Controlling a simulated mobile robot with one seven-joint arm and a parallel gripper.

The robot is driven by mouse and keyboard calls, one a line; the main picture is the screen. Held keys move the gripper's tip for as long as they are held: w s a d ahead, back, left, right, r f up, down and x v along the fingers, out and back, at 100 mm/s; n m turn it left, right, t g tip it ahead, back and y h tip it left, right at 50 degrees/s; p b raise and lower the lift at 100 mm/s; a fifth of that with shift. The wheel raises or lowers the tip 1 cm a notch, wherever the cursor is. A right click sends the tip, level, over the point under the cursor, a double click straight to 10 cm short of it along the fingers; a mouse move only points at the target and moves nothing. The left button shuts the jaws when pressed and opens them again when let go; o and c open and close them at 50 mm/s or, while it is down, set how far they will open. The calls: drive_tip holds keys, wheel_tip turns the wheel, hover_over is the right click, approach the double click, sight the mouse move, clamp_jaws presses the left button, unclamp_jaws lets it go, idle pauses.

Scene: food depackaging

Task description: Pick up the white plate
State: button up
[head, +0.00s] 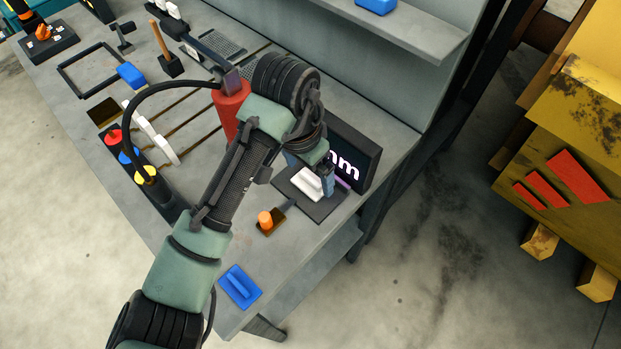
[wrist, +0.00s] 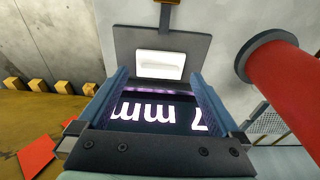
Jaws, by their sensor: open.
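The white plate (head: 307,185) lies on a dark grey pad (head: 321,208) in front of a black display. In the wrist view the plate (wrist: 160,65) appears just beyond my fingertips, centred between them. My gripper (head: 324,176) is above the pad, close to the plate, with its fingers pointing down. It also shows in the wrist view, where its two blue-grey fingers (wrist: 159,76) are apart with nothing held between them. I cannot tell how much height is left between fingertips and plate.
The display (head: 357,158), reading "7 mm" in the wrist view, stands close behind my gripper. A red cylinder (head: 227,118) stands left of it. An orange knob (head: 265,219) and a blue handled plate (head: 240,287) are nearer the front. A shelf (head: 400,28) overhangs the back.

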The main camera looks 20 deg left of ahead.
drive_tip(key=shift+w+f, duration=0.15)
drive_tip(key=shift+f, duration=0.8)
drive_tip(key=shift+c, duration=0.2)
drive_tip(key=shift+r, duration=0.15)
drive_tip(key=c, duration=1.4)
